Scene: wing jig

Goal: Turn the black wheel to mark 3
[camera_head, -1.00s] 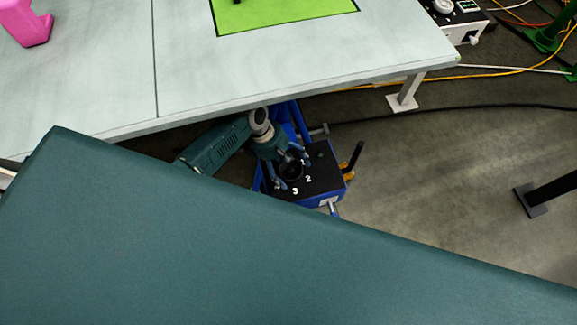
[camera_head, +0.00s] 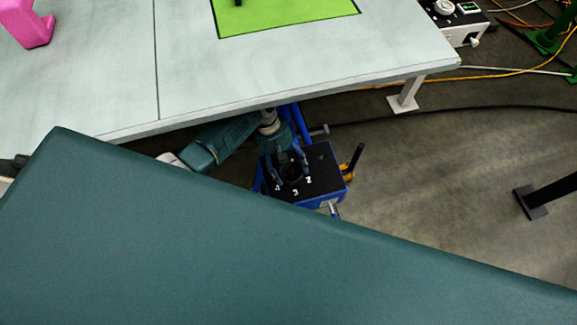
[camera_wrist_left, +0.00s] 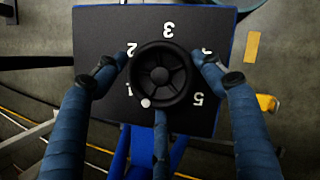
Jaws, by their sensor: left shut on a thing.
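The black wheel (camera_wrist_left: 162,75), a round spoked handwheel, sits on the black top of a blue box (camera_head: 322,178). In the left wrist view, the numbers 1, 2, 3 and 5 show around it, with 4 partly behind the right finger. A white dot (camera_wrist_left: 145,103) on the wheel's rim is at the lower left, near mark 1 and well away from mark 3 (camera_wrist_left: 168,29). My left gripper (camera_wrist_left: 162,70) is shut on the wheel, one finger on each side. It also shows in the head view (camera_head: 288,168). My right gripper is not in view.
A pale table (camera_head: 300,65) with a green mat (camera_head: 285,12) and a pink object (camera_head: 28,22) stands above and behind the box. A black upright lever (camera_head: 355,158) rises at the box's right side. Open floor lies to the right, crossed by cables.

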